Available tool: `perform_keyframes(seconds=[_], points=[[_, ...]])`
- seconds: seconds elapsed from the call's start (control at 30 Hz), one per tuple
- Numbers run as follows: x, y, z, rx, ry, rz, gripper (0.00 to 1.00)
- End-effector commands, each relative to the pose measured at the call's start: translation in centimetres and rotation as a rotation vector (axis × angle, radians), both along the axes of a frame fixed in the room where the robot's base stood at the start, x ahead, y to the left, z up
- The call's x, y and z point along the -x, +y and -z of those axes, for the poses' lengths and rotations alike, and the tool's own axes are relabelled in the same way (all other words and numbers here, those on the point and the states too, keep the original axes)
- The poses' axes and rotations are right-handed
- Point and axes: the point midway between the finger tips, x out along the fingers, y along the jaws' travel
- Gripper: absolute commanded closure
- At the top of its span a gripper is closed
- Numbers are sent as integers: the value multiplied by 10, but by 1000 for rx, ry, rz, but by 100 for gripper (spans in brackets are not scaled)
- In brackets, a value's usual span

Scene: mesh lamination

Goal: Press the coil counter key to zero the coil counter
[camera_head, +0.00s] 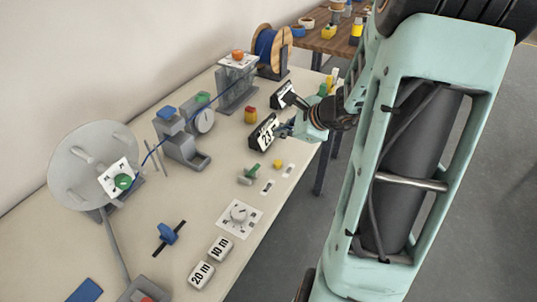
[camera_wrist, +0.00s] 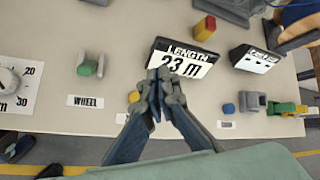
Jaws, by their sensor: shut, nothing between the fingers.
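My gripper (camera_wrist: 166,76) is shut and empty, its fingertips overlapping the lower edge of the length counter (camera_wrist: 185,60), which reads 23 m. In the head view my gripper (camera_head: 284,130) is beside that counter (camera_head: 263,134). A second tilted display (camera_wrist: 255,59), probably the coil counter, stands to its right; its text is too small to read surely. A small blue key (camera_wrist: 229,108) lies right of my fingers, above a small label. A yellow key (camera_wrist: 134,97) lies left of them and also shows in the head view (camera_head: 278,163). Neither key's label is clearly readable.
A green lever (camera_wrist: 88,68) stands left, above a WHEEL label (camera_wrist: 85,101). A red and yellow block (camera_wrist: 205,27) stands behind the displays. Green and grey parts (camera_wrist: 285,108) sit right of the blue key. The table's front edge runs close below the keys.

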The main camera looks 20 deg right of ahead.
Motion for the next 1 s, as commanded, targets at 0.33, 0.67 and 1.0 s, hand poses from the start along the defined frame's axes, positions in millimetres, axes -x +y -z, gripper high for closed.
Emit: perform_keyframes(seconds=[0.33, 0.67, 1.0], points=[[2, 0, 0, -10, -4, -7, 100], [2, 0, 9, -10, -3, -6, 100], [2, -1, 53, -10, -2, -5, 100]])
